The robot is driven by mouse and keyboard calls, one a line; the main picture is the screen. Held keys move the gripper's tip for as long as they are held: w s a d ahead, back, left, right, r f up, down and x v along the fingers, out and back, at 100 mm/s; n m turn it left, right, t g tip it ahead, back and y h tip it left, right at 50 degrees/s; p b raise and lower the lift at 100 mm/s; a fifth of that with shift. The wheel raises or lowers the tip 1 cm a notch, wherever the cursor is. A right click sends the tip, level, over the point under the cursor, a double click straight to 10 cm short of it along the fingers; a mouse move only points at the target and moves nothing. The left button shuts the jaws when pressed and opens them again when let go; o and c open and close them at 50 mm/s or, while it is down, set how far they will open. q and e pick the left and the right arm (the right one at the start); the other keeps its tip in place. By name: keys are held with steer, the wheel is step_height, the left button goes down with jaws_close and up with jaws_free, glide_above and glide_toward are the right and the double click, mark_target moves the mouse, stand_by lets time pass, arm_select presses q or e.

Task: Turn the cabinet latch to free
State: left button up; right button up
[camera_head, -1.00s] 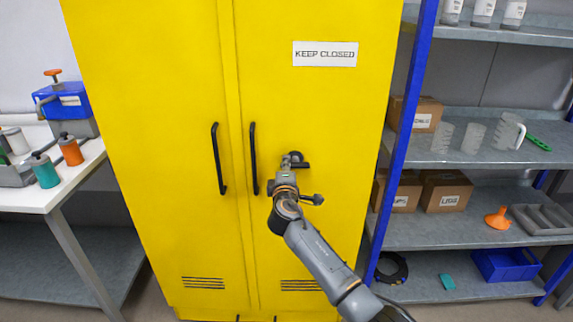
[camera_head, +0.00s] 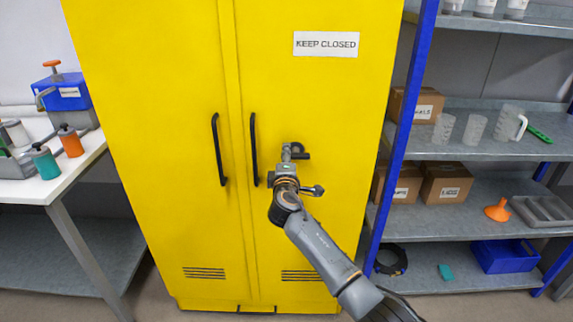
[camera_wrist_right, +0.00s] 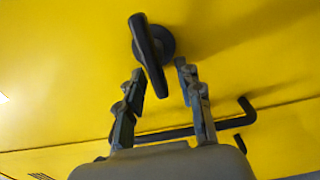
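The cabinet latch (camera_head: 304,156) is a black lever on a round base, on the right door of the yellow cabinet (camera_head: 180,60). It is partly hidden by my right gripper (camera_head: 289,152) in the head view. In the right wrist view the latch lever (camera_wrist_right: 151,55) lies slightly tilted across its base, just beyond the fingertips. My right gripper (camera_wrist_right: 160,77) is open, one finger on each side of the lever's near end. I see no clear contact with the lever. My left gripper is in neither view.
Two long black door handles (camera_head: 217,150) (camera_head: 254,150) stand left of the latch; one shows close behind the right fingers in the wrist view (camera_wrist_right: 240,120). A shelf rack (camera_head: 470,150) stands right, a white table (camera_head: 35,190) left.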

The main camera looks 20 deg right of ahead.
steer(key=v, duration=1.2)
steer(key=shift+w+f, duration=0.1)
steer(key=s+f+m+g+y, duration=0.1)
steer(key=s+f+g, duration=0.1)
steer(key=f, duration=0.9)
steer(key=s+f+g+y, duration=0.1)
steer(key=s+f+g, duration=0.1)
steer(key=f, duration=0.9)
steer(key=s+d+f+m+g+y, duration=0.1)
steer(key=s+f+m+g, duration=0.15)
steer(key=s+f, duration=0.65)
steer(key=s+d+f+m+g+y, duration=0.1)
steer(key=s+f+g, duration=0.25)
steer(key=f, duration=0.95)
steer(key=s+d+f+m+g, duration=0.1)
steer(key=s+f+m+g, duration=0.1)
steer(key=s+f, duration=0.7)
steer(key=s+d+f+m+g, duration=0.15)
steer(key=s+f, duration=0.35)
steer(key=s, duration=0.8)
steer(key=s+d+f+m+g, duration=0.1)
steer(key=s+f+m, duration=0.1)
steer(key=s, duration=0.8)
steer(key=s+d+f+m+g+y, duration=0.1)
steer(key=s+f, duration=0.3)
steer(key=s, duration=0.7)
steer(key=shift+m+g, duration=0.45)
steer(key=shift+m, duration=0.35)
